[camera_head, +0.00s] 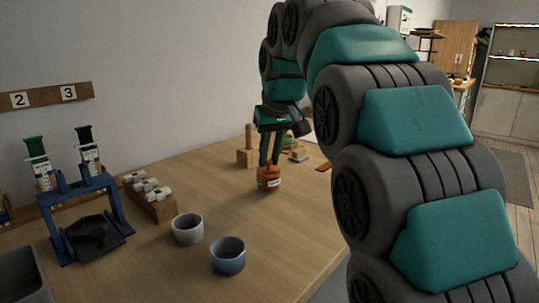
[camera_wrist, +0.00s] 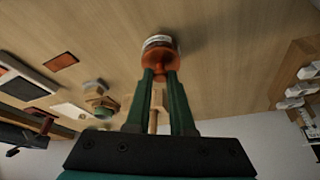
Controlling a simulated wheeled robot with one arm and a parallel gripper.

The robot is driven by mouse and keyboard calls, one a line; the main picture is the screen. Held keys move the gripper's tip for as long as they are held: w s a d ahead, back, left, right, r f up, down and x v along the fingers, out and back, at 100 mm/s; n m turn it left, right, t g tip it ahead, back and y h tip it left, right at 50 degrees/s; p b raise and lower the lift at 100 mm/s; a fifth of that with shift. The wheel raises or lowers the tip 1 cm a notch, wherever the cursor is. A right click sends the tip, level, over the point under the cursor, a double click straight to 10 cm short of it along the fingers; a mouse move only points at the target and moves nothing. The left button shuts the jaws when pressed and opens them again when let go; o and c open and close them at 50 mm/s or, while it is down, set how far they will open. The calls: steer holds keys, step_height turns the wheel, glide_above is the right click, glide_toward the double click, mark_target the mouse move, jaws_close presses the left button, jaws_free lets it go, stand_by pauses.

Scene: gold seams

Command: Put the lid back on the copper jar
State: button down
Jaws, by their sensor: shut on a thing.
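The copper jar (camera_head: 268,183), orange with a pale label, stands upright on the wooden table below my gripper. Its pale label also shows in the wrist view (camera_wrist: 158,40). My gripper (camera_head: 269,164) points down with its green fingers shut on the orange lid (camera_wrist: 161,60). The lid is right over the jar, roughly in line with it. I cannot tell whether it sits fully on the rim or slightly above it. The fingers hide part of the lid, and the lid hides the jar's mouth in the wrist view.
A grey cup (camera_head: 188,230) and a blue cup (camera_head: 228,257) stand nearer on the table (camera_head: 300,228). A wooden block with a peg (camera_head: 247,157) is behind the jar. A blue stand (camera_head: 87,215) and a rack of white-labelled items (camera_head: 150,198) are left. Table around the jar is clear.

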stand_by(0.3)
steer(key=shift+c, duration=1.1)
jaws_free()
steer(key=shift+r, duration=0.1)
steer(key=shift+r+p, duration=1.65)
steer(key=shift+r, duration=1.75)
steer(key=shift+c, duration=0.2)
jaws_close()
steer(key=shift+f+b, duration=0.4)
steer(key=shift+f, duration=0.5)
